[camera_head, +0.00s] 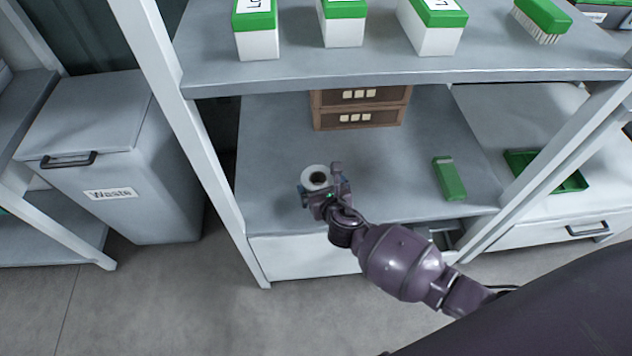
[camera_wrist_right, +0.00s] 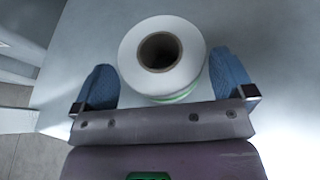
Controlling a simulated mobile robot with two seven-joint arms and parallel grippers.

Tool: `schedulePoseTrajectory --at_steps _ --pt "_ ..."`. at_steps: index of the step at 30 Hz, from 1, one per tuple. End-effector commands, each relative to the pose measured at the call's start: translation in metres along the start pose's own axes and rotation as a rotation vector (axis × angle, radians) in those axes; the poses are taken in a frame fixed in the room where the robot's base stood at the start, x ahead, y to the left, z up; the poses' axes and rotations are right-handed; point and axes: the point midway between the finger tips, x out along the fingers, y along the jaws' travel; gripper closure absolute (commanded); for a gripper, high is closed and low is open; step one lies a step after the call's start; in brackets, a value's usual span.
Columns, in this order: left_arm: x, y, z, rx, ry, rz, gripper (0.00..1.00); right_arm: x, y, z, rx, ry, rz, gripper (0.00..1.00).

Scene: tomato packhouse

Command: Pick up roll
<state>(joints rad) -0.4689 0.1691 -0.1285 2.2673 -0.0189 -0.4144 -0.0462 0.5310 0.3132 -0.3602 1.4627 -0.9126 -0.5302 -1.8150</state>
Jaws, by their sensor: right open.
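A white roll (camera_head: 313,174) with a dark hollow core stands upright on the lower grey shelf (camera_head: 270,135), near its front left part. My right gripper (camera_head: 325,190) is at the roll's near side. In the right wrist view the roll (camera_wrist_right: 163,75) shows its round end with a brown core and a green band low on its side. The two blue fingers of my right gripper (camera_wrist_right: 165,85) are open, one on each side of the roll, with a visible gap to each. My left gripper is not in view.
A green box (camera_head: 449,178) lies on the shelf to the right. Brown drawers (camera_head: 360,108) stand at the back. The upper shelf (camera_head: 400,75) overhangs with several green-lidded boxes. A white post (camera_head: 185,120) stands left. A waste bin (camera_head: 110,150) is further left.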

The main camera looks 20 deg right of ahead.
Motion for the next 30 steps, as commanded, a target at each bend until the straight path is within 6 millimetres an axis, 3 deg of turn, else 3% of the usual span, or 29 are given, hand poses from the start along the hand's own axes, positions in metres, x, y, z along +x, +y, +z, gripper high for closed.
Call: schedulePoseTrajectory --at_steps 1,5,13,21,30 --pt "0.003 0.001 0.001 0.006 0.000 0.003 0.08 0.006 0.000 -0.007 0.000 0.008 -0.001 0.00" --pt "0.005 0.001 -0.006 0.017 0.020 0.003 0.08 0.015 0.000 -0.004 0.000 0.005 -0.001 0.00" --pt "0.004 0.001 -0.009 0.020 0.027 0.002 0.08 0.017 0.000 -0.001 0.000 0.001 -0.001 0.00" --pt "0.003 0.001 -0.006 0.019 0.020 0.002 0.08 0.017 0.000 0.000 0.000 0.000 -0.001 0.36" --pt "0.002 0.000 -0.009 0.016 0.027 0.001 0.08 0.016 -0.001 0.006 0.000 -0.003 -0.001 0.36"
